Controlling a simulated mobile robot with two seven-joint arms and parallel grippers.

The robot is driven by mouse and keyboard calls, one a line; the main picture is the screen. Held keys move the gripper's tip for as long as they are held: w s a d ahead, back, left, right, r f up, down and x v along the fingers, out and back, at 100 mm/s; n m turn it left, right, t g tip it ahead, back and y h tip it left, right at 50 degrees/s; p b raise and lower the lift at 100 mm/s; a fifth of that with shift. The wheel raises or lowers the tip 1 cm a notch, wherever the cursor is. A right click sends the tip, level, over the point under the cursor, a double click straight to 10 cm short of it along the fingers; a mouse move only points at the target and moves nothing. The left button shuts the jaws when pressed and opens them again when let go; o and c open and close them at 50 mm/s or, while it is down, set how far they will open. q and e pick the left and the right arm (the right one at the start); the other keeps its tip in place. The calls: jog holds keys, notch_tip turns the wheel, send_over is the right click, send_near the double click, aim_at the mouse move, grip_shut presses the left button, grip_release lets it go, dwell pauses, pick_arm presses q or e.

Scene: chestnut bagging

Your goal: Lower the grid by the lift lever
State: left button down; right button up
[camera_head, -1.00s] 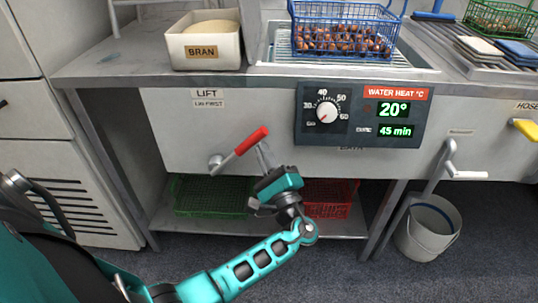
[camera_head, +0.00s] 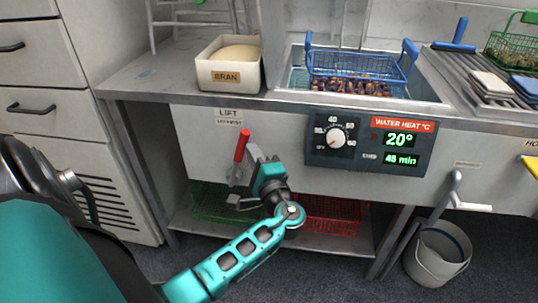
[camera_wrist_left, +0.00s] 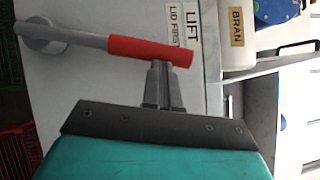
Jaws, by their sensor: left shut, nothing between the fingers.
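The lift lever, with a red handle (camera_head: 242,146), is mounted on the front panel under the LIFT label (camera_head: 228,113). Its handle stands nearly upright, leaning slightly right. My left gripper (camera_head: 255,156) is shut and empty, with its fingertips against the right side of the handle. In the left wrist view the closed fingers (camera_wrist_left: 163,87) meet the red grip (camera_wrist_left: 150,50) near its free end. A blue wire basket (camera_head: 358,72) of chestnuts sits down in the tank (camera_head: 428,94). The grid under it is hard to make out. My right gripper is out of view.
A BRAN box (camera_head: 229,76) stands on the counter left of the tank. The dial and display panel (camera_head: 368,143) is right of the lever. A green crate (camera_head: 220,203) and a red crate (camera_head: 330,215) lie on the shelf below. A bucket (camera_head: 438,254) stands at right.

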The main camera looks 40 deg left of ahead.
pick_arm(q)
jog(key=s+a+n+g+h+p, duration=0.1)
jog(key=s+a+n+h+p, duration=0.4)
jog(key=a, duration=0.9)
jog(key=s+n+p, duration=0.3)
jog(key=shift+s+f+h, duration=0.3)
jog(key=shift+s+h, duration=0.05)
jog(key=shift+h, duration=0.05)
jog(key=shift+s+a+f, duration=0.1)
jog(key=shift+s+a, duration=0.05)
jog(key=shift+p, duration=0.3)
